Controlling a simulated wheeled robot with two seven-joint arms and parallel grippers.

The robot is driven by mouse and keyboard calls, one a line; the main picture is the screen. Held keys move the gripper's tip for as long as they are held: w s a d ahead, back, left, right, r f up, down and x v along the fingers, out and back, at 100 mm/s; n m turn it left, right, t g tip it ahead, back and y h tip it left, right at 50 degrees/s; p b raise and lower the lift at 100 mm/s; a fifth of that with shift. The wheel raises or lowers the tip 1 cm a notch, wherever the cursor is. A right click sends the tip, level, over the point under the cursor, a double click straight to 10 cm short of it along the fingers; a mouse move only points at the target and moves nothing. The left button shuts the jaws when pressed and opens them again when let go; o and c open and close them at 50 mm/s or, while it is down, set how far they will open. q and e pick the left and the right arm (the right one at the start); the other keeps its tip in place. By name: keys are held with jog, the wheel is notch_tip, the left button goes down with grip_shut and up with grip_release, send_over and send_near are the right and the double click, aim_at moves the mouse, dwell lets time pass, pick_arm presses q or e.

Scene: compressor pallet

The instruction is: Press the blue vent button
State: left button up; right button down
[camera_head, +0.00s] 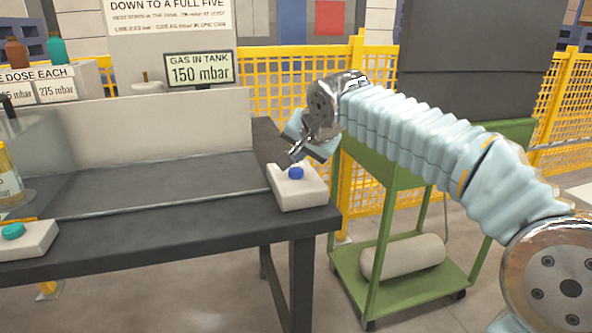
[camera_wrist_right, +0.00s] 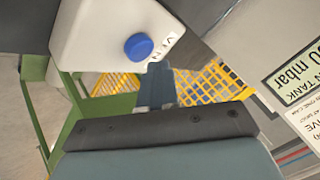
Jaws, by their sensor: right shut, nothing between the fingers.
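The blue vent button (camera_head: 296,172) sits on top of a white box (camera_head: 300,192) at the right end of the dark bench. In the right wrist view the blue button (camera_wrist_right: 138,47) stands on the white box (camera_wrist_right: 100,30), with lettering beside it, partly readable. My right gripper (camera_head: 295,155) is shut and empty, with its tip just above and behind the button in the head view. In the right wrist view its fingers (camera_wrist_right: 156,85) point toward the button; I cannot tell whether they touch it. My left gripper is not in view.
A teal button (camera_head: 13,231) on another white box is at the bench's left. A sign (camera_head: 199,69) reads "GAS IN TANK 150 mbar". A green cart (camera_head: 420,290) with a grey cylinder stands right of the bench (camera_head: 160,245). Yellow fencing (camera_head: 275,80) runs behind.

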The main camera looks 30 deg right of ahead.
aim_at(298, 172)
jog(key=shift+f, duration=0.1)
dwell(0.7)
jog(key=shift+f+b, duration=0.3)
jog(key=shift+b, duration=0.1)
jog(key=shift+f+b, duration=0.55)
jog(key=shift+f, duration=0.1)
dwell(0.6)
jog(key=shift+r, duration=0.15)
jog(key=shift+r+p, duration=0.85)
jog(key=shift+r, duration=0.05)
notch_tip(298, 172, up, 5)
jog(key=p, duration=0.4)
jog(key=shift+r, duration=0.1)
dwell(1.0)
